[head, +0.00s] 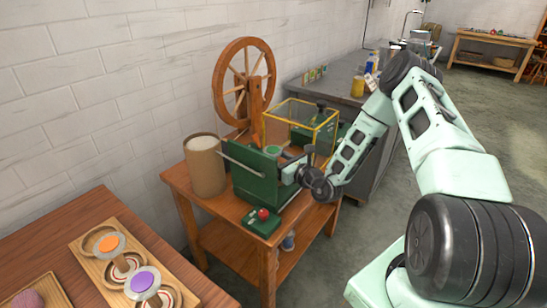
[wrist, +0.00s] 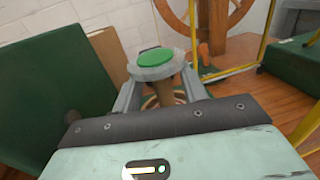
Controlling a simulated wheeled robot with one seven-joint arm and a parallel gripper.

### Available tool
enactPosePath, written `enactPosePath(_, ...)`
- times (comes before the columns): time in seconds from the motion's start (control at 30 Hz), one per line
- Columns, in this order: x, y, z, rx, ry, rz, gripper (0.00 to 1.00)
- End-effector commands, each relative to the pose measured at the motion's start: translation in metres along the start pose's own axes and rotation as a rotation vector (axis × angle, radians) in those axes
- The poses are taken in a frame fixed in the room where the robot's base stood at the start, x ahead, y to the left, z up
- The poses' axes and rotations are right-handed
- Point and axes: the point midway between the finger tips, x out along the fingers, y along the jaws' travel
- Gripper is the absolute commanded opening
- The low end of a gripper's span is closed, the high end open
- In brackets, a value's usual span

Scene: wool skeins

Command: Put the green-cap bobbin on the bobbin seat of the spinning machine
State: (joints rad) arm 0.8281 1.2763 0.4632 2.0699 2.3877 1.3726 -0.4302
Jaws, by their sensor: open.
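The green-cap bobbin (wrist: 157,59) is between the two fingers of my gripper (wrist: 160,88) in the wrist view, with a grey flange under its cap and a tan shaft. Its lower end is partly hidden by my gripper; striped rings show around it. In the head view its green cap (head: 272,150) shows at the green spinning machine (head: 252,183). My gripper (head: 289,173) reaches in there from the right. The jaws are open, with a finger on each side of the bobbin. The bobbin seat is not clearly visible, so I cannot tell how the bobbin rests on it.
The wooden wheel (head: 245,85) and a yellow-framed guard (head: 318,121) stand behind. A tan drum (head: 204,166) is at left, and a control box with a red button (head: 263,214) in front. A wooden tray (head: 89,262) with orange- and purple-cap bobbins lies on the near table.

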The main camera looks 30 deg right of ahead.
Motion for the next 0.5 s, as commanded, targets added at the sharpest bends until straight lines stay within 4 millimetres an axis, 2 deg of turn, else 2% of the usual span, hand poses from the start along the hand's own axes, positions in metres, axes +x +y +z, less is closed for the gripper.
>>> enactPosePath(0.3,-0.067,-0.001,-0.002,0.000,0.003,-0.003,0.43)
enactPosePath(0.5,-0.094,0.000,-0.001,-0.001,0.002,-0.001,0.43)
